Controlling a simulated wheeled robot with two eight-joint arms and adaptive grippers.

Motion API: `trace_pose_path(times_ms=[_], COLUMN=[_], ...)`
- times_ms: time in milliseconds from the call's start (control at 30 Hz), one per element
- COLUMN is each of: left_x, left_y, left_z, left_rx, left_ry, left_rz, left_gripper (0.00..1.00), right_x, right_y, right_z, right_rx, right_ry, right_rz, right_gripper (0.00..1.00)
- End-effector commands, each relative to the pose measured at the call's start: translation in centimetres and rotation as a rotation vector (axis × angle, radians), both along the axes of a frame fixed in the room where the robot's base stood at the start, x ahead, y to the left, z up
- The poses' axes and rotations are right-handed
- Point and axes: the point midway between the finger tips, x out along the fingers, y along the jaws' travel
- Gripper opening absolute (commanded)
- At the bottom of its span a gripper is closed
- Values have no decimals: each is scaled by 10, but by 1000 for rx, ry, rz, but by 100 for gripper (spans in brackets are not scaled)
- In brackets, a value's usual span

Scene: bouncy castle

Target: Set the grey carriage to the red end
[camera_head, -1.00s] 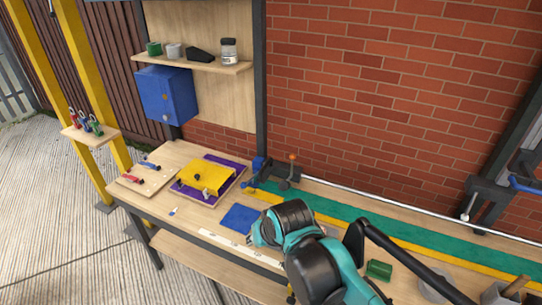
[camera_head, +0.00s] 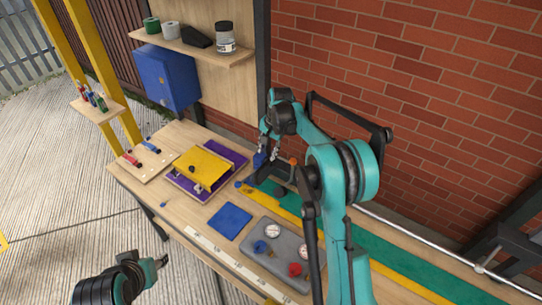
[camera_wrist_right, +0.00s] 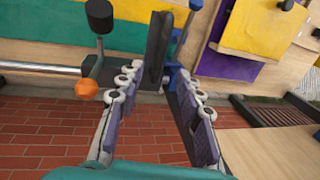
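A dark grey carriage-like fitting (camera_head: 282,172) with an orange knob (camera_head: 293,161) sits on the silver rail at the back of the bench, near a blue end piece (camera_head: 259,160). In the right wrist view the orange knob (camera_wrist_right: 86,88) and a black upright plate (camera_wrist_right: 158,45) show. My right gripper (camera_head: 268,150) is above the fitting, pointing down. Its purple fingers (camera_wrist_right: 152,78) are apart, with the plate at their tips; I cannot tell whether they touch it. My left gripper (camera_head: 152,268) is low at the left, its fingers unclear. I see no red rail end.
A yellow block (camera_head: 202,166) on a purple board, a blue mat (camera_head: 230,221) and a grey gauge panel (camera_head: 280,248) lie on the bench. The silver rail (camera_head: 430,240) runs right along the brick wall. My right arm hides part of it.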

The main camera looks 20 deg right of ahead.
Motion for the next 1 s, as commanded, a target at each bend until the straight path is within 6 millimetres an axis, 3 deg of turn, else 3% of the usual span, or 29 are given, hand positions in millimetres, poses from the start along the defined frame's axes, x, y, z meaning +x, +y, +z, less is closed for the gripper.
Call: trace_pose_path(times_ms=[500,867,1000], left_x=[0,0,0], left_y=[0,0,0], left_z=[-16,-16,-16], left_rx=[0,0,0], left_ry=[0,0,0], left_rz=[0,0,0], left_gripper=[40,40,40], right_x=[12,13,13], right_y=[8,9,9], right_z=[-70,-77,-77], right_rx=[0,0,0], right_ry=[2,2,2], right_rz=[-2,-2,-2], right_gripper=[36,36,4])
